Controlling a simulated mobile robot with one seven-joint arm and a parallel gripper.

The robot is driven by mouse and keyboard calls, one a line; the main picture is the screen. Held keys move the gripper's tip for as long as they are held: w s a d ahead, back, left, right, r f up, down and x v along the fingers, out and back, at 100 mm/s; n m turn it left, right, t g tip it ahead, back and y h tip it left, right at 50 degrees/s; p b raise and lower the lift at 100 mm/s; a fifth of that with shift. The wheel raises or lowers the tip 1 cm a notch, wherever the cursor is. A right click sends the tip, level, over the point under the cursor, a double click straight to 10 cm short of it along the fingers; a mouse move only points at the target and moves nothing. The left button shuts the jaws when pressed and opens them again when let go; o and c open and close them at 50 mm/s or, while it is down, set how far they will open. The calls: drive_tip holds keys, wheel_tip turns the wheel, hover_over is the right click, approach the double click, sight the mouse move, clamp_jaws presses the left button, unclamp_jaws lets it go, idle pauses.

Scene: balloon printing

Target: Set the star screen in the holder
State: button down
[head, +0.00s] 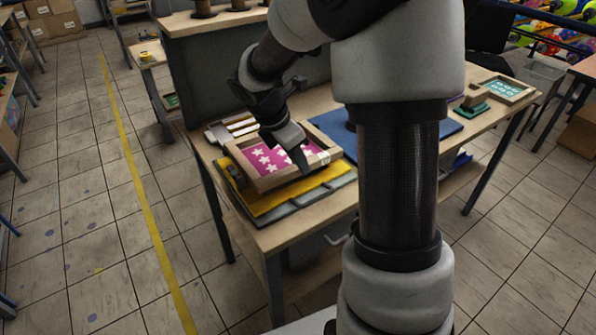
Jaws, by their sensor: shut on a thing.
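The star screen (264,166) is a wooden frame around a magenta mesh with white stars. In the head view it sits over a yellow board with a grey edge (299,201), which looks like the holder, at the left end of the table. My gripper (303,163) points down at the screen's right side and is shut on its frame. The fingertips partly cover the frame and mesh. I cannot tell whether the screen rests on the yellow board or hangs just above it.
A blue mat (342,125) lies on the table (340,215) behind my arm. Another framed screen with a teal mesh (503,88) lies at the table's right end. Wooden strips (232,127) lie behind the star screen. A grey panel (210,75) stands at the back.

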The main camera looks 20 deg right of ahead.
sight(296, 166)
drive_tip(key=shift+f, duration=1.55)
drive_tip(key=shift+f+b, duration=0.1)
drive_tip(key=shift+b, duration=0.2)
drive_tip(key=shift+f, duration=0.4)
drive_tip(key=c, duration=1.6)
unclamp_jaws()
drive_tip(key=shift+r, duration=0.1)
drive_tip(key=shift+r, duration=0.35)
drive_tip(key=p+v, duration=0.2)
drive_tip(key=v, duration=1)
drive_tip(key=shift+w, duration=0.1)
